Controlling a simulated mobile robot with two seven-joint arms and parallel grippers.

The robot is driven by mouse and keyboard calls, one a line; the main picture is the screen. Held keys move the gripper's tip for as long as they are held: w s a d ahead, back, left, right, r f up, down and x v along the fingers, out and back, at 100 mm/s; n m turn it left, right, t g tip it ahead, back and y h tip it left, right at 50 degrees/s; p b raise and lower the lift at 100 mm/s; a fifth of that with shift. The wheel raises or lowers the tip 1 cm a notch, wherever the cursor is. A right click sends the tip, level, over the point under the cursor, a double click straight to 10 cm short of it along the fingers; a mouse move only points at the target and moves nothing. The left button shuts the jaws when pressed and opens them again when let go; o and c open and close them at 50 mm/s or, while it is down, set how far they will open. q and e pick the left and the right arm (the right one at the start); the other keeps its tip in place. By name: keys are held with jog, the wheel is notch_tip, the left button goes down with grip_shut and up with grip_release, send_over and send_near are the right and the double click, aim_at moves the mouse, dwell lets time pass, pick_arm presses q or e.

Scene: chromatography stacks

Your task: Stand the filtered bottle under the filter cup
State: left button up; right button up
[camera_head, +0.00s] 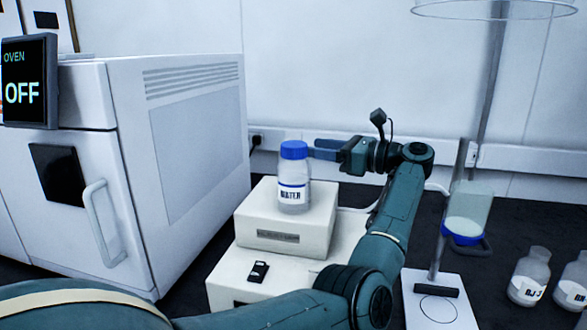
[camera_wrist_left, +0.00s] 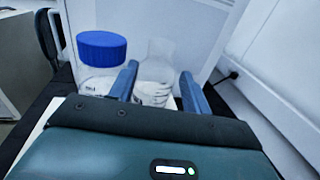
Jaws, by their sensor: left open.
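The filter cup (camera_head: 468,207) is clear with a blue lower ring. It is held on a stand at the right, above a white base plate (camera_head: 437,307) marked with a circle. My left gripper (camera_head: 318,149) is open, its fingers pointing left near a blue-capped bottle (camera_head: 293,180) labelled WATER. In the left wrist view, a clear uncapped bottle (camera_wrist_left: 155,78) shows between the open fingers (camera_wrist_left: 159,82); its label is unreadable, and I cannot tell whether it is the filtered bottle. The blue-capped bottle (camera_wrist_left: 101,60) is left of the fingers. The uncapped bottle is not discernible in the head view.
The WATER bottle stands on a white box-shaped device (camera_head: 285,235). An oven (camera_head: 180,150) reading OFF fills the left. Two uncapped bottles (camera_head: 530,277) (camera_head: 572,289) stand right of the stand. A clear ring (camera_head: 495,10) hangs at the upper right.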

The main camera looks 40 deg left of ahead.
pick_arm(q)
jog(key=x, duration=0.3)
jog(key=p+x, duration=0.1)
jog(key=x, duration=0.1)
jog(key=shift+r, duration=0.3)
jog(key=shift+c, duration=0.2)
jog(key=shift+r, duration=0.1)
grip_shut()
